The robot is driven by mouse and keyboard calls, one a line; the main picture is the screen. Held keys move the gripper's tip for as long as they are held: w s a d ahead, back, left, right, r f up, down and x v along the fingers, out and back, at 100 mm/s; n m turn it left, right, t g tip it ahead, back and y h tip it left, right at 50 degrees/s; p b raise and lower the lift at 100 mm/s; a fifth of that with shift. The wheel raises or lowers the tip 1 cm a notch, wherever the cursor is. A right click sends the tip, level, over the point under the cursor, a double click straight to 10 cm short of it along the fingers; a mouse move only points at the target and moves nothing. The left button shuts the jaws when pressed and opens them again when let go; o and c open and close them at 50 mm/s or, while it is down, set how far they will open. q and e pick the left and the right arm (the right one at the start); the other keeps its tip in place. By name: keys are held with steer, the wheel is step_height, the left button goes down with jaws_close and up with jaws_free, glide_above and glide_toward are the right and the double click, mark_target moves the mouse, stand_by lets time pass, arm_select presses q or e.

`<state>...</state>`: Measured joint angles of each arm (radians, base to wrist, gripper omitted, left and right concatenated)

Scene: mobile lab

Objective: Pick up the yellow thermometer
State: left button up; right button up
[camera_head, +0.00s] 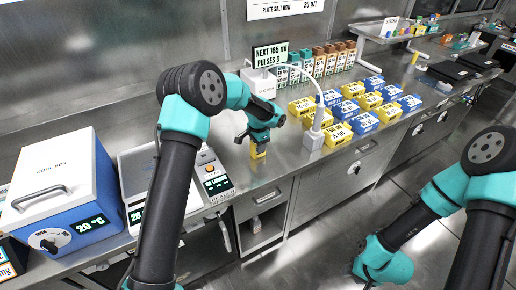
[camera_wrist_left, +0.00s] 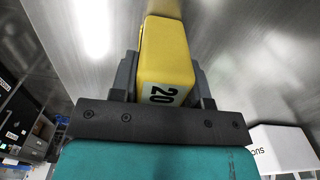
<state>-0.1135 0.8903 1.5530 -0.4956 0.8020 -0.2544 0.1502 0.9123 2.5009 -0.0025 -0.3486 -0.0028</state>
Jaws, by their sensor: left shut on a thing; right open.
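A yellow block-shaped thing with a white label reading "20" (camera_wrist_left: 165,65), which looks like the yellow thermometer, sits between the two dark fingers of my left gripper (camera_wrist_left: 165,80). In the head view the left gripper (camera_head: 258,140) points down over the counter, and the yellow thermometer (camera_head: 258,151) shows just below its fingers. The gripper is shut on it. I cannot tell whether its lower end touches the counter. My right arm is at the lower right of the head view, low in front of the counter; its fingers are not visible.
The steel counter (camera_head: 285,170) is bare around the left gripper. To the right stand several yellow and blue labelled boxes (camera_head: 338,134) and a white spouted device (camera_head: 313,138). A blue-white cool box (camera_head: 65,195) and a scale-like device (camera_head: 212,180) are left.

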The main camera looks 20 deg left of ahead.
arm_select(q)
steer(key=shift+r, duration=1.75)
steer(key=s+d, duration=0.2)
steer(key=s, duration=0.5)
steer(key=s+d+r, duration=0.1)
steer(key=s+d, duration=0.1)
steer(key=s, duration=0.6)
steer(key=shift+s+d+r, duration=0.2)
steer(key=shift+r, duration=0.05)
